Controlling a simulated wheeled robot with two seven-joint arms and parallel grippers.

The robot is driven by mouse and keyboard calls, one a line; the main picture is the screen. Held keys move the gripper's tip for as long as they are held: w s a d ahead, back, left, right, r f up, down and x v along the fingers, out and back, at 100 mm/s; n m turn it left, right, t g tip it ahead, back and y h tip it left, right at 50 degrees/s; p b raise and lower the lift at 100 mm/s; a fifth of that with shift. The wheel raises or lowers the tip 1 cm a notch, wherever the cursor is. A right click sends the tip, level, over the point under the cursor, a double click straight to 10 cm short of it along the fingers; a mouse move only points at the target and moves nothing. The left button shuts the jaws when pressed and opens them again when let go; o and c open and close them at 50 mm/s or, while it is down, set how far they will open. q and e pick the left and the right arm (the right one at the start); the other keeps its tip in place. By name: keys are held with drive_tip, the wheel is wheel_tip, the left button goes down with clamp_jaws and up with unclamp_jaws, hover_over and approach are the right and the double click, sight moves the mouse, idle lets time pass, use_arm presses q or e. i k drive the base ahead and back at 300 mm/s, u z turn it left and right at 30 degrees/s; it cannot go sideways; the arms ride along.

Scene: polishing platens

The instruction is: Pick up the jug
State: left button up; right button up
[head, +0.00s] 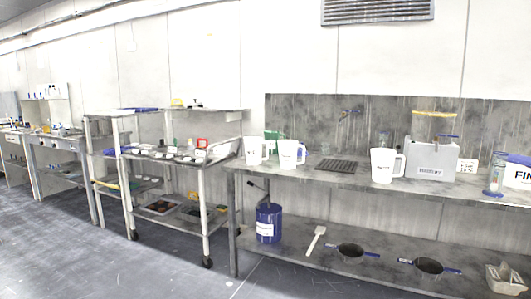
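Several jugs stand upright on the long grey bench, and I cannot tell which one the task means. A white jug (383,166) with its handle to the right stands near the middle of the bench. Two more white jugs stand at the bench's left end, one (253,152) left of the other (288,154). A green jug-like container (271,141) is partly hidden behind them. Neither of my grippers shows in the head view.
The bench (340,176) also holds a grey box (432,160) and a dark drain grate (338,165). Its lower shelf (300,256) bears a blue drum (268,223) and two pans. A wheeled cart (203,212) stands to the left. The floor in front is clear.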

sight(253, 145)
drive_tip(key=u, duration=5)
drive_tip(key=k, duration=1.7)
drive_tip(key=z, duration=4.65)
